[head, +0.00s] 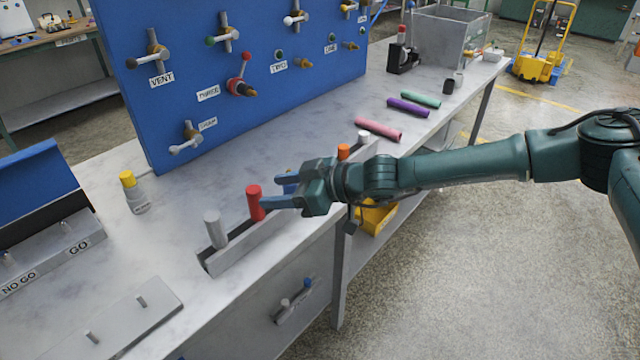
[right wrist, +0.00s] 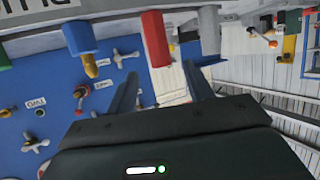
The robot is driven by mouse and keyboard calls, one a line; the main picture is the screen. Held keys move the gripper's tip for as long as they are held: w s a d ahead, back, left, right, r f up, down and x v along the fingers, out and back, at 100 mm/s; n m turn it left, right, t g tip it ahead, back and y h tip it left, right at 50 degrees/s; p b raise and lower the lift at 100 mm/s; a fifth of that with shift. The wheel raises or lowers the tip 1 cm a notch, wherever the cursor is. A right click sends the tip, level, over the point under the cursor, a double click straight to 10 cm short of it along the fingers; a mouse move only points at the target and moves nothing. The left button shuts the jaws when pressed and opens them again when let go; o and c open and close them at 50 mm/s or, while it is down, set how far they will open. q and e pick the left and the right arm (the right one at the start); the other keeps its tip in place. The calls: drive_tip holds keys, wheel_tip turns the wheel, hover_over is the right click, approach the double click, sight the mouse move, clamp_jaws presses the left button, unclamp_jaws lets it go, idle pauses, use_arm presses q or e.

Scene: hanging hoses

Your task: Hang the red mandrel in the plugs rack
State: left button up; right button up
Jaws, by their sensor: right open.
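The red mandrel (head: 254,203) stands upright in the grey plugs rack (head: 262,243) at the bench's front edge, between a grey plug (head: 215,228) and my gripper. My right gripper (head: 274,193) reaches in from the right, with its fingertips close beside the mandrel. It is open. In the right wrist view the red mandrel (right wrist: 156,40) shows just beyond and between the two finger tips, with a blue plug (right wrist: 80,37) on the left and the grey plug (right wrist: 209,30) on the right. I cannot tell whether a finger touches the mandrel. My left gripper is not in view.
An orange plug (head: 344,152) and a white plug (head: 363,137) stand farther along the rack. A blue panel (head: 270,100) with valves rises behind. A yellow-capped bottle (head: 131,190), a GO/NO GO block (head: 48,255) and a pegged plate (head: 125,318) are left. Pink, purple and green tubes lie beyond.

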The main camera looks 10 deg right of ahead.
drive_tip(key=p+v, duration=0.1)
drive_tip(key=v, duration=0.8)
drive_tip(key=shift+s+d, duration=0.1)
